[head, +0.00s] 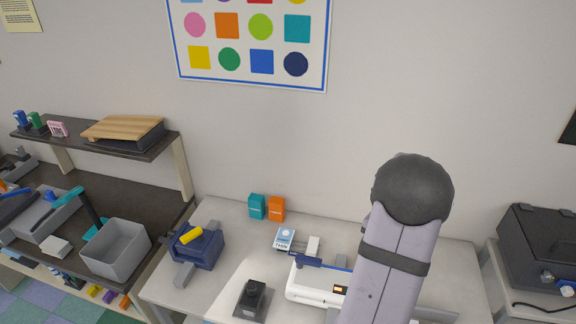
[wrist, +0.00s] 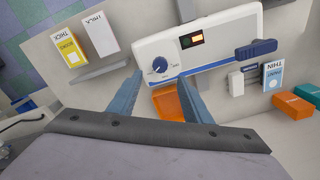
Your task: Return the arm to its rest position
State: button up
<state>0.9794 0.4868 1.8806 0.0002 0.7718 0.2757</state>
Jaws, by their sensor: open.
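My gripper (wrist: 158,85) shows in the wrist view with its two blue-grey fingers spread apart and nothing between them. It hangs over the worktable, close to a white machine (wrist: 215,30) with a blue trim, a dial and a small lit display. An orange piece (wrist: 172,103) lies beyond the fingers, partly covered by the right one. In the head view my arm stands in front of the right part of the table and hides the gripper. The white machine (head: 308,283) is partly hidden behind my arm there.
Teal (head: 257,206) and orange (head: 277,209) boxes stand at the table's back. A dark blue device (head: 196,246) with a yellow piece stands left, a black device (head: 253,298) in front. A grey bin (head: 116,250) is on the dark left bench. A black machine (head: 540,245) stands right.

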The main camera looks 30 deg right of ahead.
jog(key=shift+f+n, duration=0.1)
jog(key=shift+n, duration=0.5)
jog(key=s+a+f+n+y, duration=0.1)
jog(key=s+a+f, duration=0.25)
jog(key=a, duration=0.25)
jog(key=w+a+r+n, duration=0.1)
jog(key=a+r+n, duration=0.25)
jog(key=a, duration=0.55)
jog(key=w+a+r+n+h, duration=0.15)
jog(key=a+n, duration=0.35)
jog(key=a, duration=0.5)
jog(key=a+r+n+y, duration=0.1)
jog(key=a+r+n, duration=0.25)
jog(key=a, duration=0.55)
notch_tip(320, 180, down, 46)
jog(key=b, duration=4.4)
jog(key=shift+w+r+b, duration=0.15)
jog(key=shift+r+b, duration=0.05)
jog(key=shift+b, duration=0.2)
jog(key=shift+d+h, duration=0.1)
jog(key=shift+h, duration=0.15)
